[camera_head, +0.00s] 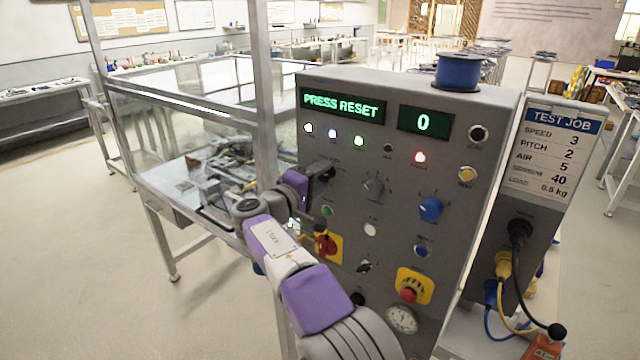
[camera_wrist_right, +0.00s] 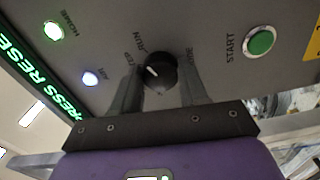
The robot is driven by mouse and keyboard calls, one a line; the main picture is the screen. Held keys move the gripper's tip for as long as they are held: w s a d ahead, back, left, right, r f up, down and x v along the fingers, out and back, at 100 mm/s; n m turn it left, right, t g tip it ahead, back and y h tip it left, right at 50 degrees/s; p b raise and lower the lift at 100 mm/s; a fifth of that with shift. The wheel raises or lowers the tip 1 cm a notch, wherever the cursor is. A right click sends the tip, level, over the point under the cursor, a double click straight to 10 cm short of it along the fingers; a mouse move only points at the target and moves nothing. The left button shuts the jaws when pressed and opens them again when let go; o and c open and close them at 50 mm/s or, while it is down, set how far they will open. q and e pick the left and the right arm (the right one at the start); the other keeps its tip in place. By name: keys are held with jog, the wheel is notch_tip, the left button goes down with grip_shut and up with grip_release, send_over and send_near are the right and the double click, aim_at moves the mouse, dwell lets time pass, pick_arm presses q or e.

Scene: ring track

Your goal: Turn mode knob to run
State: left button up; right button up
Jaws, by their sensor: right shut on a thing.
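The mode knob (camera_wrist_right: 160,70) is black and round with a short white pointer mark, on the grey control panel (camera_head: 390,150). In the wrist view the pointer mark faces the side with the RUN and STEP labels; I cannot tell exactly which label it meets. My right gripper (camera_wrist_right: 160,92) has one finger on each side of the knob and is shut on it. In the head view this gripper (camera_head: 322,180) reaches the panel's left part from below, largely hiding the knob. My left gripper is not in view.
A green start button (camera_wrist_right: 261,41) is beside the knob. A red knob on a yellow plate (camera_head: 326,245) lies just below my right gripper. The display (camera_head: 342,105) reads PRESS RESET. A glass-walled frame (camera_head: 205,120) stands left of the panel.

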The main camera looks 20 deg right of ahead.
dwell(0.5)
jog(key=o, duration=1.1)
jog(key=shift+c, duration=0.2)
jog(key=v, duration=0.7)
jog(key=shift+s+a, duration=0.15)
jog(key=shift+a, duration=0.15)
